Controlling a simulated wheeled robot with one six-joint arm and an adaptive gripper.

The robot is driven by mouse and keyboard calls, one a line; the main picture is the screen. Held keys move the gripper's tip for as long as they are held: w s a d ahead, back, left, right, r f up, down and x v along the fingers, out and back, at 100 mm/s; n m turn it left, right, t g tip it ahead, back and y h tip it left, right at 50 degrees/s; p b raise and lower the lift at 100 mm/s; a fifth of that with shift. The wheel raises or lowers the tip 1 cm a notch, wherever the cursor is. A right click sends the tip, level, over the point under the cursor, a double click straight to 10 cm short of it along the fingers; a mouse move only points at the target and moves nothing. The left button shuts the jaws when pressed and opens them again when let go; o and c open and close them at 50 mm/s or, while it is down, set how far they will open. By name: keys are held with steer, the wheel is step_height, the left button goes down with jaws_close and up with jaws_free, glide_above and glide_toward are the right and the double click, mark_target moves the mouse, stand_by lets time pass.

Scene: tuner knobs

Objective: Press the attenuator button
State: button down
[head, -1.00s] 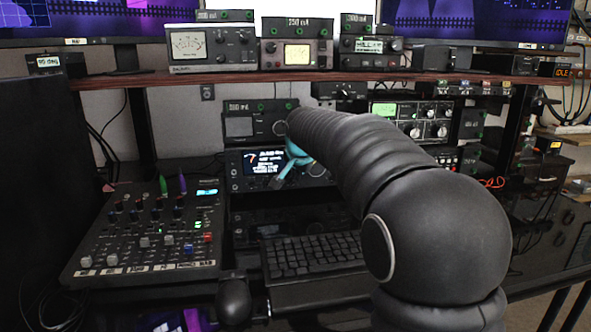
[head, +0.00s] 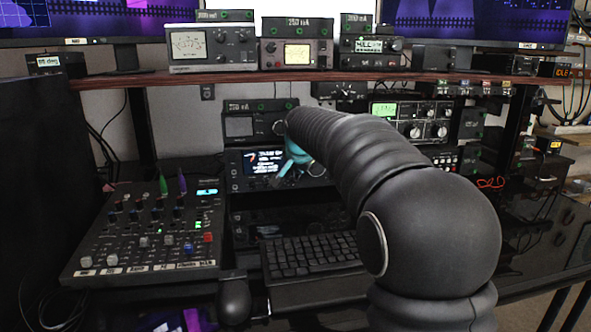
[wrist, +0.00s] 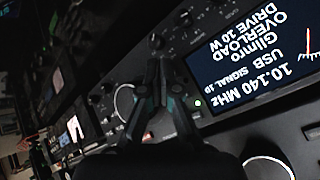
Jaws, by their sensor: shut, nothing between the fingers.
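The radio (head: 236,186) with a lit display (head: 263,161) stands under the wooden shelf. In the wrist view its display (wrist: 262,55) is upside down and tilted, reading 10.140 MHz, USB and OVERLOAD. My gripper (head: 285,172) is at the radio's front, by the display's right side, partly hidden by my arm. In the wrist view my gripper (wrist: 158,64) is shut and empty, its tips over the dark panel beside the display. A ringed knob (wrist: 124,101) is partly behind the fingers. I cannot tell which small control is the attenuator button, or whether the tips touch the panel.
A small green light (wrist: 197,103) and another ringed knob (wrist: 269,167) are near the fingers. A keyboard (head: 310,256) and mouse (head: 234,299) lie below the radio. A mixer (head: 150,235) is at left. Several meters stand on the shelf (head: 200,79) above.

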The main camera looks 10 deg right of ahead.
steer(key=shift+w, duration=0.35)
stand_by(0.7)
steer(key=shift+s, duration=0.1)
stand_by(0.4)
steer(key=shift+s+b, duration=0.55)
steer(key=shift+s, duration=0.15)
steer(key=shift+s+f+b, duration=0.1)
steer(key=shift+s+b, duration=0.45)
steer(key=shift+s, duration=0.15)
steer(key=shift+s+b, duration=0.95)
steer(key=shift+s, duration=0.85)
